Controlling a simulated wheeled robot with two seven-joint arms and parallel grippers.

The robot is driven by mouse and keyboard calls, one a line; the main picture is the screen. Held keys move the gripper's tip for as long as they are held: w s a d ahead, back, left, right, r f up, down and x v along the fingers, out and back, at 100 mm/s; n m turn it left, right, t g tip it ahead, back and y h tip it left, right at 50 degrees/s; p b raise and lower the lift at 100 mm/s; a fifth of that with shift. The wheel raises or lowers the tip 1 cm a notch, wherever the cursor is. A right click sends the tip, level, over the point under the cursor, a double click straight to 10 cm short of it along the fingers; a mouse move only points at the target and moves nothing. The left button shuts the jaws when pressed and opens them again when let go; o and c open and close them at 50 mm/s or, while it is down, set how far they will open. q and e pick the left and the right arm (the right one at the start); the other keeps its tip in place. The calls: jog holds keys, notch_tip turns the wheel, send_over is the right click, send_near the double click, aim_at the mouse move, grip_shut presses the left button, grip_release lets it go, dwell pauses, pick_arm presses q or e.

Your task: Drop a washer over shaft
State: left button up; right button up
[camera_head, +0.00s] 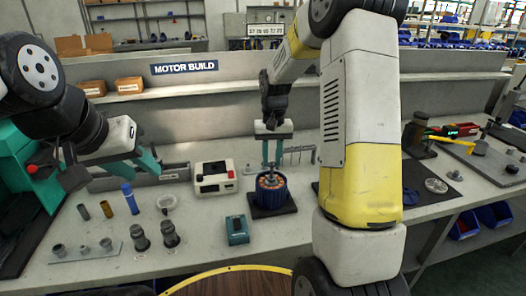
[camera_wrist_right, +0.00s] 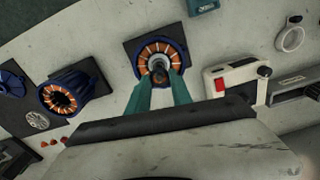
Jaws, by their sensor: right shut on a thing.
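A blue motor stator (camera_head: 271,193) with orange copper windings stands on a dark square plate in the head view. A grey shaft rises from its centre. In the right wrist view the stator (camera_wrist_right: 178,49) lies just beyond my teal fingertips. My right gripper (camera_head: 272,166) points down over the shaft. In the right wrist view, my right gripper (camera_wrist_right: 160,80) is shut on a small dark grey piece, likely the washer (camera_wrist_right: 159,67), in line with the shaft. I cannot tell whether it touches the shaft. My left gripper (camera_head: 116,163) is empty at the left, its teal fingers apart.
A white box with a red button (camera_head: 214,178) stands left of the stator, and a teal box (camera_head: 237,230) in front. Several cylinders and fittings (camera_head: 170,233) fill the left bench. Another wound stator (camera_wrist_right: 65,95) and a grey disc (camera_wrist_right: 37,121) show in the right wrist view.

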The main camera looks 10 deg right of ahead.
jog(key=shift+f, duration=1)
jog(key=o, duration=1.3)
jog(key=shift+r, duration=0.1)
jog(key=shift+r, duration=2.45)
